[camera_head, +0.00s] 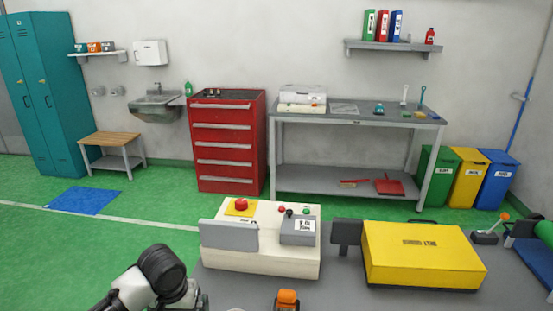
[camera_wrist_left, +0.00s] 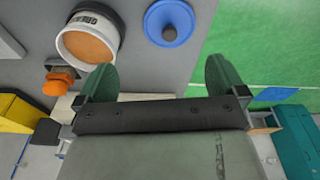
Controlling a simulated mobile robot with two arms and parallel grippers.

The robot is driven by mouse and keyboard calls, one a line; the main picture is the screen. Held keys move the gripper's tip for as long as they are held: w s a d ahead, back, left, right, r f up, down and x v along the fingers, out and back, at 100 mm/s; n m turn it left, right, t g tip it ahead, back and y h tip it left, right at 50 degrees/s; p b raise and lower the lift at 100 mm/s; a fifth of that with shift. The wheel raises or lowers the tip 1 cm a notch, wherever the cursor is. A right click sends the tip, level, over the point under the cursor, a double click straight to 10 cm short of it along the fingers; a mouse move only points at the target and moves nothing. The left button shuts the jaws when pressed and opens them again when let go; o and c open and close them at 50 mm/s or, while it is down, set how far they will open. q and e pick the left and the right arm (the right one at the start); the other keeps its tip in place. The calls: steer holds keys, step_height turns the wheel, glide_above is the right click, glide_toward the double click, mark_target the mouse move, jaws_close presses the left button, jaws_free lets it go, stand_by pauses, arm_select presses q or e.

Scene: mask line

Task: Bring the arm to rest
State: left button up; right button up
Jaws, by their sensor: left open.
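My left arm (camera_head: 155,285) comes in at the bottom left of the head view, bent, with its gripper out of that frame. In the left wrist view my left gripper (camera_wrist_left: 160,72) shows two dark green fingers spread wide apart. Nothing is between them. The grey bench top (camera_wrist_left: 140,60) lies beyond the fingers, with the green floor to the right. My right gripper is in neither view.
A white tub with orange contents (camera_wrist_left: 88,42) and a blue round piece with a grey knob (camera_wrist_left: 168,22) are near the fingers. An orange-topped object (camera_head: 287,299), a cream control box (camera_head: 260,262) and a yellow case (camera_head: 425,255) stand on the bench.

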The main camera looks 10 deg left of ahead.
arm_select(q)
steer(key=s+d+f+m+t+h, duration=0.1)
steer(key=s+d+f+m+h, duration=0.3)
steer(key=s+d, duration=0.6)
steer(key=s+a+t+y, duration=0.1)
steer(key=s+a+y, duration=0.35)
steer(key=s, duration=0.95)
step_height(320, 180, down, 26)
steer(key=g, duration=0.1)
steer(key=s+a+f+g, duration=0.1)
steer(key=s+a+f, duration=0.2)
steer(key=s+f, duration=1.3)
steer(key=shift+s+f, duration=0.4)
steer(key=shift+f, duration=0.05)
